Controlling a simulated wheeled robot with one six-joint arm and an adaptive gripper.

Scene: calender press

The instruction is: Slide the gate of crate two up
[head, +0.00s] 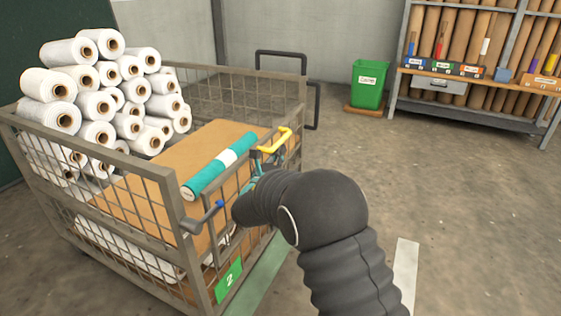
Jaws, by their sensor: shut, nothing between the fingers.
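Crate two (178,208) is a grey wire-mesh cage with a green "2" plate (229,280) low on its right side. Its gate (290,155) is the mesh panel on that side, with a yellow handle (275,142) at its top. The gate's top looks level with or below the cage's side rails, and my arm hides much of it. My gripper (256,178) is at the gate, just below the yellow handle. It is shut and empty, mostly hidden behind my dark arm. I cannot tell whether it touches the gate.
White film rolls (100,95) are stacked in the crate's left part. A teal roll (220,165) lies on brown cardboard (178,165) near the gate. A green bin (369,84) and a rack of brown tubes (470,50) stand behind.

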